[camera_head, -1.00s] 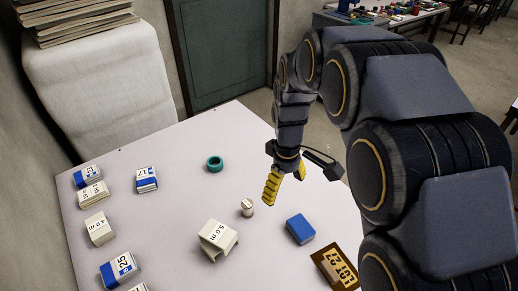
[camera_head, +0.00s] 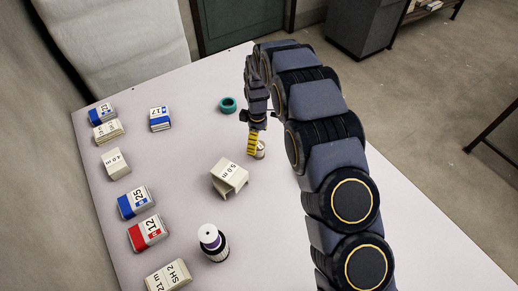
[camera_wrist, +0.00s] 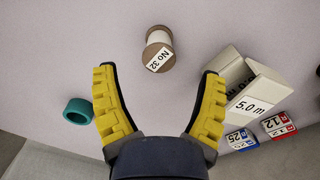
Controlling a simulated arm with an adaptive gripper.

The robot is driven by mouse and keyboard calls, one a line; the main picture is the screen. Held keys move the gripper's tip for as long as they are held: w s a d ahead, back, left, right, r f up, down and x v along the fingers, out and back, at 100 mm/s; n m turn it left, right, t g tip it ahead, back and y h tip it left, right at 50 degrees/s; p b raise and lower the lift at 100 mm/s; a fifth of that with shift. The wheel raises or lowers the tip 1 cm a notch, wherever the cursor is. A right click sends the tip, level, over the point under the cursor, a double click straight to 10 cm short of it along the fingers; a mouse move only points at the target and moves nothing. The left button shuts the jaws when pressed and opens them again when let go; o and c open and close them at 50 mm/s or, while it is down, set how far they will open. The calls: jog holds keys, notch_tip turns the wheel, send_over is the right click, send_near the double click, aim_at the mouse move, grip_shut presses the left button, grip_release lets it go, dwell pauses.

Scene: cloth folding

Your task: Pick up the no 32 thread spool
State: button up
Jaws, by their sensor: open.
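The No 32 thread spool (camera_wrist: 157,42) is a small white spool with tan ends. In the wrist view it lies ahead of my fingertips, near the middle of the gap, with its "No 32" label readable. My gripper (camera_wrist: 158,72) has yellow ridged fingers spread wide and nothing between them. In the head view the spool (camera_head: 260,151) sits on the table, partly hidden behind a yellow finger of my gripper (camera_head: 253,144). Whether a finger touches it cannot be told there; in the wrist view they look apart.
A white 5.0 m block (camera_head: 229,177) stands close by, beside one finger in the wrist view. A green ring (camera_head: 227,104) lies on the other side. Several labelled boxes and a black-and-white spool (camera_head: 212,242) stand along the left of the pale table (camera_head: 185,195).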

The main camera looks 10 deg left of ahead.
aim_at(259, 145)
jog(key=f, duration=0.3)
jog(key=shift+d+f, duration=0.25)
jog(key=shift+f, duration=0.15)
jog(key=c, duration=1.1)
jog(key=shift+c, duration=0.2)
jog(key=shift+r, duration=0.1)
